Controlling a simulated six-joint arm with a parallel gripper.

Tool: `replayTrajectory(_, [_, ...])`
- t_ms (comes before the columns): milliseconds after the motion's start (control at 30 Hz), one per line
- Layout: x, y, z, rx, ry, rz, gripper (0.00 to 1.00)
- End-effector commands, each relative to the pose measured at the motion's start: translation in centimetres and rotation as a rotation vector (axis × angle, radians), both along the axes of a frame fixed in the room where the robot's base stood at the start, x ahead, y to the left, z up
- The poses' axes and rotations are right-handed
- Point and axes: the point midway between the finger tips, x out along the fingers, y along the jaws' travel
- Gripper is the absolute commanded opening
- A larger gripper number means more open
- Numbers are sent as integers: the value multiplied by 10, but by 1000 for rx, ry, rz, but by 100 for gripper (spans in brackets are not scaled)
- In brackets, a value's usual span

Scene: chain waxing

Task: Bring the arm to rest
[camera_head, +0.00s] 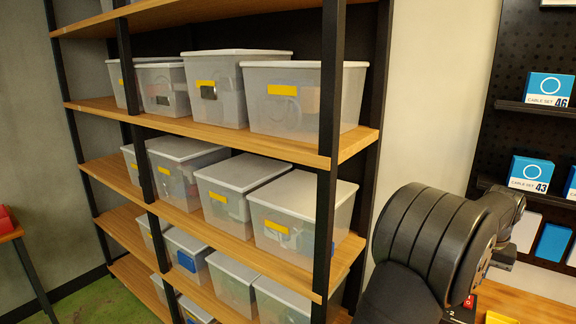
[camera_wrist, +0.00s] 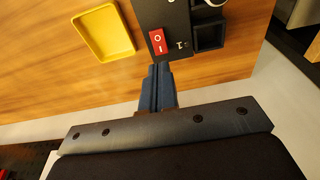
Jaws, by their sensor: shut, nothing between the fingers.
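My gripper (camera_wrist: 162,72) shows in the wrist view with its two dark fingers together and nothing between them. Its tips are at the lower edge of a black box with a red switch (camera_wrist: 158,41); I cannot tell whether they touch it. In the head view my black arm (camera_head: 432,240) is at the lower right, and the gripper itself does not show there.
A yellow tray (camera_wrist: 104,33) lies on the wooden bench (camera_wrist: 45,65), left of the switch box. A tall shelf with clear bins (camera_head: 300,95) fills the head view's left and middle. Cable set boxes (camera_head: 530,174) stand on the right wall rack.

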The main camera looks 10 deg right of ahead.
Motion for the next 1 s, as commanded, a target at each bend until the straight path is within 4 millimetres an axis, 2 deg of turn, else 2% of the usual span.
replayTrajectory(33, [0, 0, 6, 0, 0, 0, 0])
replayTrajectory(100, [0, 1, -15, 5, 4, 0, 0])
replayTrajectory(367, [-1, 1, -67, 4, 2, -1, 0])
replayTrajectory(433, [0, -1, -48, -5, -4, 0, 0])
replayTrajectory(800, [0, 0, 27, -4, -2, 0, 0])
replayTrajectory(1000, [9, 17, 22, -50, 106, 221, 0])
